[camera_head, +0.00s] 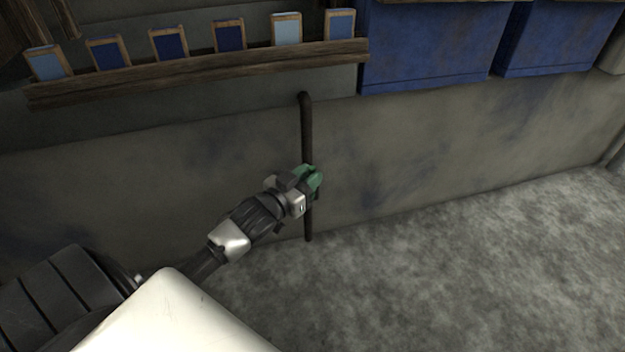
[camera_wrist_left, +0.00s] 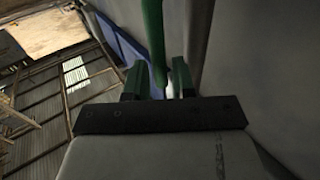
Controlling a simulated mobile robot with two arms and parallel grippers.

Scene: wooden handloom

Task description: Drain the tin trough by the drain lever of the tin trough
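My left gripper (camera_head: 312,180) reaches in from the left to the dark upright pipe on the grey wall. In the left wrist view its two dark green fingers (camera_wrist_left: 160,84) stand apart. A bright green rod (camera_wrist_left: 153,40), which looks like the drain lever, comes down between them, closer to the left finger, with a pale gap towards the right one. In the head view the lever cannot be told apart from the green fingers. I cannot tell which surface belongs to the tin trough. My right gripper is not in view.
The dark pipe (camera_head: 307,130) runs down the grey wall (camera_head: 420,150) to the floor. A wooden ledge (camera_head: 200,75) with several blue swatches is above at the left. Blue bins (camera_head: 430,45) are at the upper right. The grey floor (camera_head: 470,270) at the right is clear.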

